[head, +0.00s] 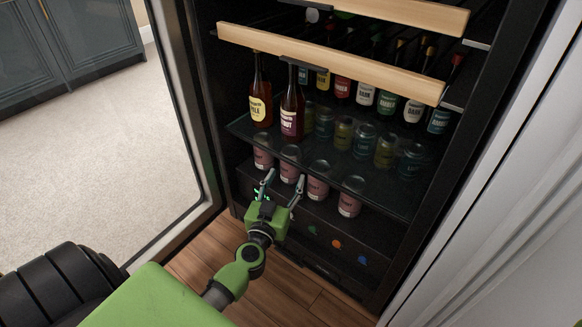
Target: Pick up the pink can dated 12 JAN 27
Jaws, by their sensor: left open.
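Several pink cans stand in a row on the lowest level of the open drinks fridge, in the head view: one at the far left (263,158), one right of it (289,170), a third (318,180) and one at the right (350,196). Their date print is too small to read, so I cannot tell which is dated 12 JAN 27. My left gripper (282,183) is open and empty, its fingers pointing into the fridge just in front of the left and middle cans. I cannot tell whether a finger touches a can. My right gripper is not in view.
A dark glass shelf (385,203) lies above the pink cans, bearing jars or cans and two bottles (291,103) at its front. Wooden-fronted racks (330,62) hang higher. The open fridge door (185,120) stands at the left. Wooden floor (300,290) lies below.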

